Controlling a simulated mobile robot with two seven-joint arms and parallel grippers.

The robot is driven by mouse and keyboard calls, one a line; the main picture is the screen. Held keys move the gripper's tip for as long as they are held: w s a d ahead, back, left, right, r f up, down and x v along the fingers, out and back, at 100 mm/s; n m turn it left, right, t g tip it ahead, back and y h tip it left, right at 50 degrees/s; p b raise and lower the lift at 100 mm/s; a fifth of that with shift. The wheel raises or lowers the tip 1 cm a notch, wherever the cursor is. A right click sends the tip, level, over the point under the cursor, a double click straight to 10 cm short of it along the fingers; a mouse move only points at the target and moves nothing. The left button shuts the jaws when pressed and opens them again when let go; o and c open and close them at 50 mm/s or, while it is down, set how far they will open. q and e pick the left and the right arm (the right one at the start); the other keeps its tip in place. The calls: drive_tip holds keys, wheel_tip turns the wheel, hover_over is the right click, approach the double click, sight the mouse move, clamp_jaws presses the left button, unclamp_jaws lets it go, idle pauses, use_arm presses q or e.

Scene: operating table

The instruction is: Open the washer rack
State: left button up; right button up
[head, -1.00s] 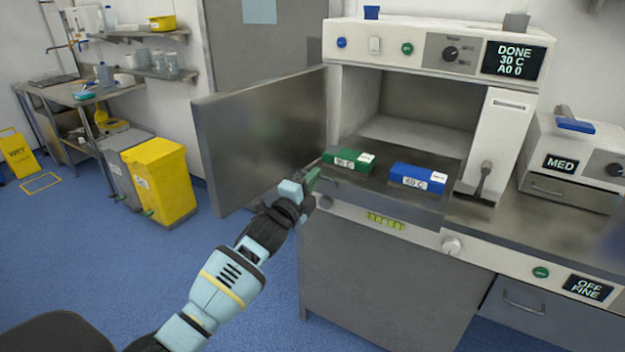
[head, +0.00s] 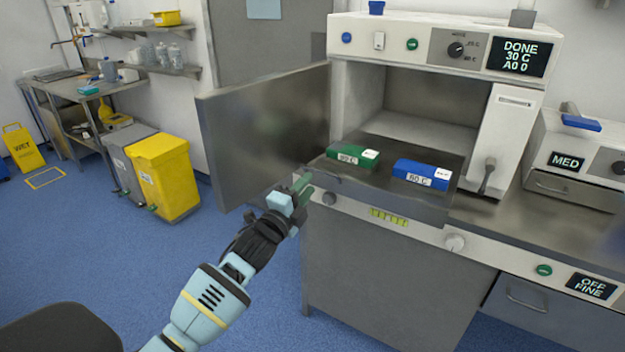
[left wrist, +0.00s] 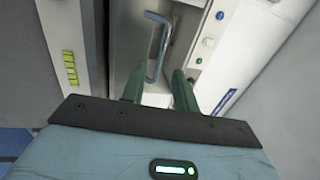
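The washer (head: 385,90) stands with its grey door (head: 265,130) swung open to the left. At the bottom of its opening is the dark grey metal rack (head: 375,178), a flat surface with its front edge towards me. My left gripper (head: 303,184) is just left of the rack's front edge. My right gripper is not in view.
A green box (head: 353,156) marked 90 C and a blue box (head: 421,174) marked 60 C lie on the metal surface. A white upright panel with a lever (head: 487,175) stands to the right. Blue floor (head: 120,265) is free at left; a yellow bin (head: 165,175) stands farther back.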

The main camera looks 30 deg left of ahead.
use_arm(q)
drive_tip(key=shift+v, duration=1.25)
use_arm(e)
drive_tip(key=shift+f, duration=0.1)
use_arm(q)
drive_tip(key=s+d+f+n+g+p, duration=0.1)
drive_tip(key=s+d+f+n+g, duration=0.25)
drive_tip(key=s+f, duration=0.65)
drive_tip(key=s+d+f+n+g, duration=0.25)
drive_tip(key=s+f+n, duration=0.25)
drive_tip(key=s+f, duration=0.45)
drive_tip(key=s+d+f+n+g, duration=0.1)
drive_tip(key=s+f+n, duration=0.1)
drive_tip(key=s, duration=0.6)
drive_tip(key=s+d+f+n+g+p, duration=0.1)
drive_tip(key=s+d+f+n+g, duration=0.1)
drive_tip(key=s+f, duration=0.3)
drive_tip(key=s+d+f+n+g, duration=0.2)
drive_tip(key=s+f+n, duration=0.2)
drive_tip(key=s, duration=0.6)
drive_tip(key=shift+s+f+h+p, duration=0.15)
drive_tip(key=shift+s+h+p, duration=0.15)
drive_tip(key=shift+s, duration=0.05)
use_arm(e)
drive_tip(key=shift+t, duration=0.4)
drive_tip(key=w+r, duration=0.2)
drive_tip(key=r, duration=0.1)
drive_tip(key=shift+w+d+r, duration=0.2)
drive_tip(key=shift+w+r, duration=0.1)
